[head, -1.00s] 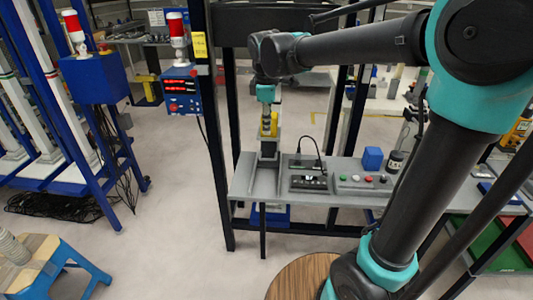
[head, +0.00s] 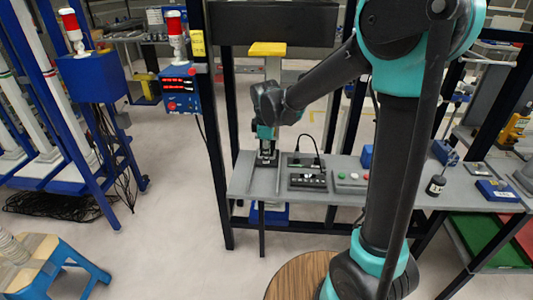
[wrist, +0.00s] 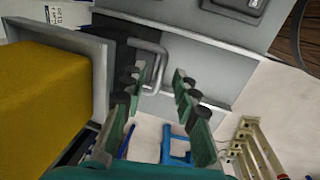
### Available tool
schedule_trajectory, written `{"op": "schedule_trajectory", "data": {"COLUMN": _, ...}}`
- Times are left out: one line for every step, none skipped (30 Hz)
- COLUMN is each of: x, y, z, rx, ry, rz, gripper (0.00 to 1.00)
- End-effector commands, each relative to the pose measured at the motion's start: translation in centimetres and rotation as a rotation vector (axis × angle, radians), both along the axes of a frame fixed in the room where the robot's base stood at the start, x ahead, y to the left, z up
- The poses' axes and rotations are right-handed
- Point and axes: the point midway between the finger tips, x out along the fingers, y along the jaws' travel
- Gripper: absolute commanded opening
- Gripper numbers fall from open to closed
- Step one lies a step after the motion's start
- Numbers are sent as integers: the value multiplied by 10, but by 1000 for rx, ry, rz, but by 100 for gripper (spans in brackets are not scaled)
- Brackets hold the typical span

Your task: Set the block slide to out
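The block slide (head: 265,183) is a grey unit at the left end of the bench in the head view. The wrist view shows a large yellow block (wrist: 40,98) in a grey frame at the left, and a grey bar handle (wrist: 155,62) on a dark plate beside it. My gripper (wrist: 158,88) is open, with its green, black-tipped fingers apart around the handle's near end as seen; contact cannot be told.
A black switch box (head: 307,180) and a button panel (head: 350,180) lie right of the slide on the grey bench (head: 290,199). A dark post (head: 216,150) stands left of the bench. A blue stool (head: 55,265) stands at the lower left.

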Motion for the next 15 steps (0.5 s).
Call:
{"op": "schedule_trajectory", "data": {"x": 0, "y": 0, "z": 0, "rx": 0, "ry": 0, "rz": 0, "gripper": 29}}
{"op": "schedule_trajectory", "data": {"x": 0, "y": 0, "z": 0, "rx": 0, "ry": 0, "rz": 0, "gripper": 29}}
{"op": "schedule_trajectory", "data": {"x": 0, "y": 0, "z": 0, "rx": 0, "ry": 0, "rz": 0, "gripper": 29}}
{"op": "schedule_trajectory", "data": {"x": 0, "y": 0, "z": 0, "rx": 0, "ry": 0, "rz": 0, "gripper": 29}}
{"op": "schedule_trajectory", "data": {"x": 0, "y": 0, "z": 0, "rx": 0, "ry": 0, "rz": 0, "gripper": 29}}
{"op": "schedule_trajectory", "data": {"x": 0, "y": 0, "z": 0, "rx": 0, "ry": 0, "rz": 0, "gripper": 29}}
{"op": "schedule_trajectory", "data": {"x": 0, "y": 0, "z": 0, "rx": 0, "ry": 0, "rz": 0, "gripper": 27}}
{"op": "schedule_trajectory", "data": {"x": 0, "y": 0, "z": 0, "rx": 0, "ry": 0, "rz": 0, "gripper": 23}}
{"op": "schedule_trajectory", "data": {"x": 0, "y": 0, "z": 0, "rx": 0, "ry": 0, "rz": 0, "gripper": 18}}
{"op": "schedule_trajectory", "data": {"x": 0, "y": 0, "z": 0, "rx": 0, "ry": 0, "rz": 0, "gripper": 14}}
{"op": "schedule_trajectory", "data": {"x": 0, "y": 0, "z": 0, "rx": 0, "ry": 0, "rz": 0, "gripper": 10}}
{"op": "schedule_trajectory", "data": {"x": 0, "y": 0, "z": 0, "rx": 0, "ry": 0, "rz": 0, "gripper": 6}}
{"op": "schedule_trajectory", "data": {"x": 0, "y": 0, "z": 0, "rx": 0, "ry": 0, "rz": 0, "gripper": 2}}
{"op": "schedule_trajectory", "data": {"x": 0, "y": 0, "z": 0, "rx": 0, "ry": 0, "rz": 0, "gripper": 0}}
{"op": "schedule_trajectory", "data": {"x": 0, "y": 0, "z": 0, "rx": 0, "ry": 0, "rz": 0, "gripper": 0}}
